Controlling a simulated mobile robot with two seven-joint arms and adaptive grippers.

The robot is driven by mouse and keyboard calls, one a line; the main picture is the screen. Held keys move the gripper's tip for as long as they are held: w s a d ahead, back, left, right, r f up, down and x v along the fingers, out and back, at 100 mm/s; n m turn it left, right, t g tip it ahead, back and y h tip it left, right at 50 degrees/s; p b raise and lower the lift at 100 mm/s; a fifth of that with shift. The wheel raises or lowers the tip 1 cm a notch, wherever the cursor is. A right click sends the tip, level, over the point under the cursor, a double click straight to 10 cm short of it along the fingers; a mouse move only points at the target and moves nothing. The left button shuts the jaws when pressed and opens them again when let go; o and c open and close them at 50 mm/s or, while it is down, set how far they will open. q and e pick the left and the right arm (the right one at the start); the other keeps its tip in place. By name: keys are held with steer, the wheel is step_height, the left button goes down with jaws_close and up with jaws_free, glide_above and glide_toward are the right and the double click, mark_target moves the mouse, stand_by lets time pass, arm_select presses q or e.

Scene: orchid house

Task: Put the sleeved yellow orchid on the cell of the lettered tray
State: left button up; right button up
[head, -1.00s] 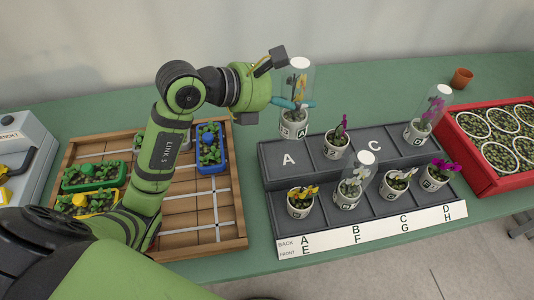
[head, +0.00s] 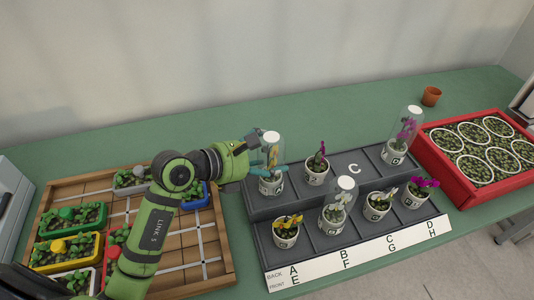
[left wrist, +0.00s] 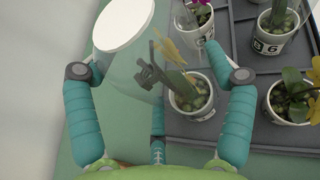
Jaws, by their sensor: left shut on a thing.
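The sleeved yellow orchid (head: 271,184) is a white pot with yellow flowers inside a clear tube with a white top. My left gripper (head: 262,167) is shut on the clear sleeve. In the left wrist view the teal fingers (left wrist: 160,108) stand on either side of the sleeve, and the orchid's pot (left wrist: 192,98) shows below. My right gripper is out of view.
Other potted orchids fill several tray cells; a purple one (head: 317,170) stands just right of cell A. Cell C (head: 355,168) is empty. A red crate (head: 435,165) is at the right, a wooden tray of seedlings (head: 205,240) at the left.

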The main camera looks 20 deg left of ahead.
arm_select(q)
steer(key=shift+f, duration=0.15)
steer(key=o, duration=1.6)
steer(key=shift+c, duration=0.2)
steer(key=shift+a+r, duration=0.1)
steer(key=shift+r, duration=0.15)
steer(key=b+v, duration=0.2)
steer(key=v, duration=0.9)
steer(key=shift+s+a+r, duration=0.2)
steer(key=shift+s, duration=0.1)
